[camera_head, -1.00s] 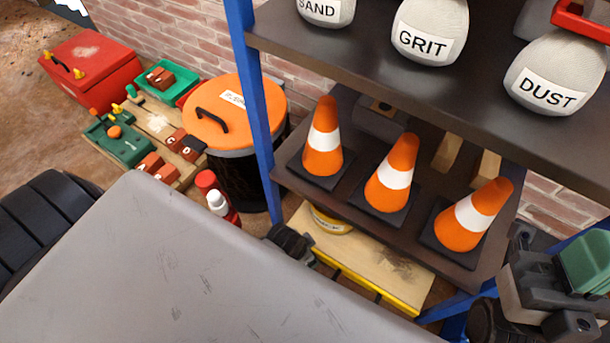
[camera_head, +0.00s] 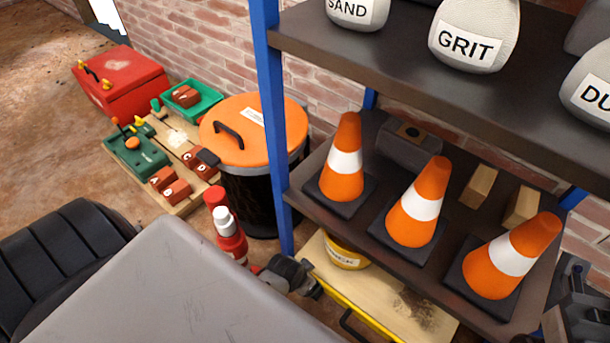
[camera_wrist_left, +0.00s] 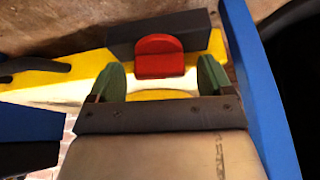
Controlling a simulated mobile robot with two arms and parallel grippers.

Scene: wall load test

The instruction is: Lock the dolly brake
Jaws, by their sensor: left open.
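The dolly (camera_head: 385,295) has a wooden top and yellow frame and sits low, under the shelf. Its yellow edge (camera_wrist_left: 75,70) crosses the left wrist view. A red tab (camera_wrist_left: 160,55), which looks like the brake pedal, stands before a dark block (camera_wrist_left: 125,38). My left gripper (camera_wrist_left: 161,78) is open, with one green finger at each side of the tab in the picture. The tab looks a little beyond the fingertips; I cannot tell if they touch. In the head view the tab and left fingers are hidden. Part of my right gripper shows at the right edge, fingers unclear.
A blue-posted shelf (camera_head: 270,110) holds orange cones (camera_head: 345,165) and labelled bags (camera_head: 474,38). A yellow tin (camera_head: 345,253) is on the dolly. An orange-lidded bin (camera_head: 243,130) and a red bottle (camera_head: 228,235) stand left of it. A blue post (camera_wrist_left: 262,90) is close right of my left gripper.

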